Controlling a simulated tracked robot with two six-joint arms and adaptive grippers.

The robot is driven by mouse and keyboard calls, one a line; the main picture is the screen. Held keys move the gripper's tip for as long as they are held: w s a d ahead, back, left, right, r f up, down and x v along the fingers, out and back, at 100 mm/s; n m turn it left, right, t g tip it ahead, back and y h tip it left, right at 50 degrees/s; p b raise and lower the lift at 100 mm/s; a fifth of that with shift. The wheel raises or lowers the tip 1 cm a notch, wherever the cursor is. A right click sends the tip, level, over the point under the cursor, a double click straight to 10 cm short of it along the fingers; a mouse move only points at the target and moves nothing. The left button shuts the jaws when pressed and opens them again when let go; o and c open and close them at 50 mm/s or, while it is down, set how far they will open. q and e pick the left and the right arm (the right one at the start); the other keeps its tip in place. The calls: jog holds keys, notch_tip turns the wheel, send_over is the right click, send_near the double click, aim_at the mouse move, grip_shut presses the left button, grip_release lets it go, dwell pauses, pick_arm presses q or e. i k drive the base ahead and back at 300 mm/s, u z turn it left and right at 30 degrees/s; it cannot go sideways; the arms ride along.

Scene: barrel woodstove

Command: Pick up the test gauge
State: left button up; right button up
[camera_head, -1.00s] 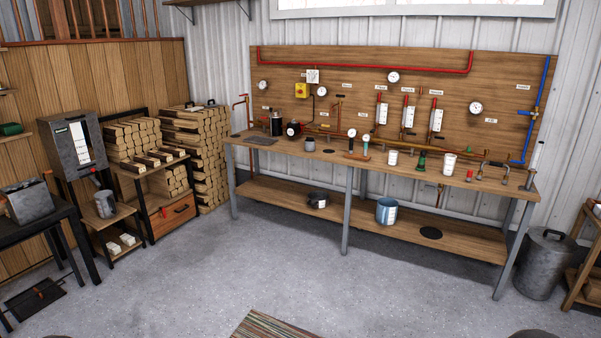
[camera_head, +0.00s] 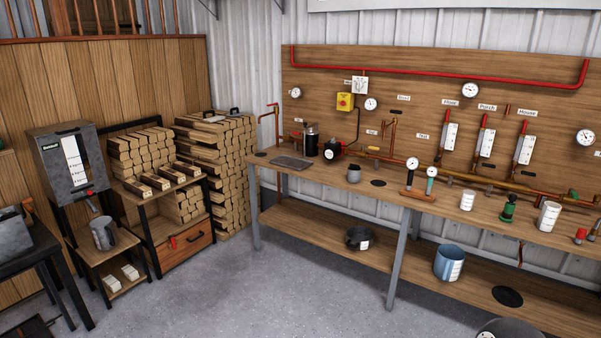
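A small round gauge (camera_head: 412,163) with a white dial stands upright on a reddish-brown wooden stand (camera_head: 418,194) on the workbench; I take it for the test gauge. A teal-handled piece (camera_head: 431,174) stands beside it on the same stand. The stand rests near the front edge of the long wooden workbench (camera_head: 335,187). Neither of my grippers shows in the head view.
A green fitting (camera_head: 508,208) is farther right. Pipes and dials cover the backboard (camera_head: 430,88). The concrete floor (camera_head: 290,270) before the bench is clear.

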aim_at(412, 163)
jog(key=z, duration=0.05)
jog(key=i, duration=1.75)
jog(key=z, duration=0.5)
jog(key=i, duration=2.1)
jog(key=z, duration=0.3)
